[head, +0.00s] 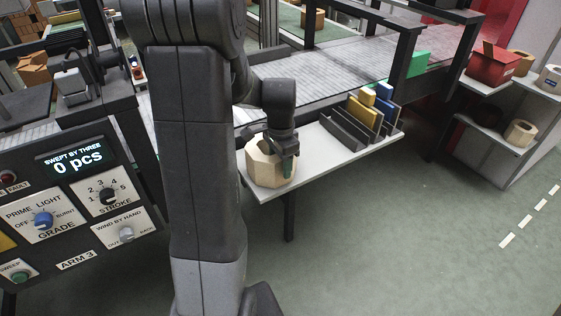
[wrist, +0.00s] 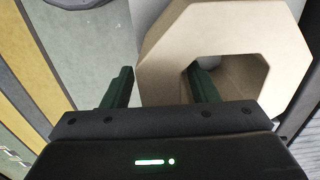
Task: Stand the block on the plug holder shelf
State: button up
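The block (head: 262,165) is a beige octagonal piece with a large hole through it, at the left end of the pale plug holder shelf (head: 318,158). My gripper (head: 288,165) is at its right side. In the wrist view the block (wrist: 165,60) fills the upper right with its open face towards me. One green finger of my gripper (wrist: 160,85) is outside the block wall and the other is inside the hole, with the wall close between them. The block's underside is hidden, so I cannot tell whether it touches the shelf.
Dark holders with yellow and blue plates (head: 362,112) stand on the right part of the shelf. A conveyor (head: 320,72) runs behind it. A control panel (head: 80,205) is at left. A red box (head: 491,66) and other beige blocks sit on a rack at right.

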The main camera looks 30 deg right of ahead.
jog(key=shift+r, duration=0.1)
notch_tip(320, 180, up, 12)
jog(key=p, duration=0.1)
dwell(0.4)
jog(key=shift+c, duration=0.4)
dwell(1.1)
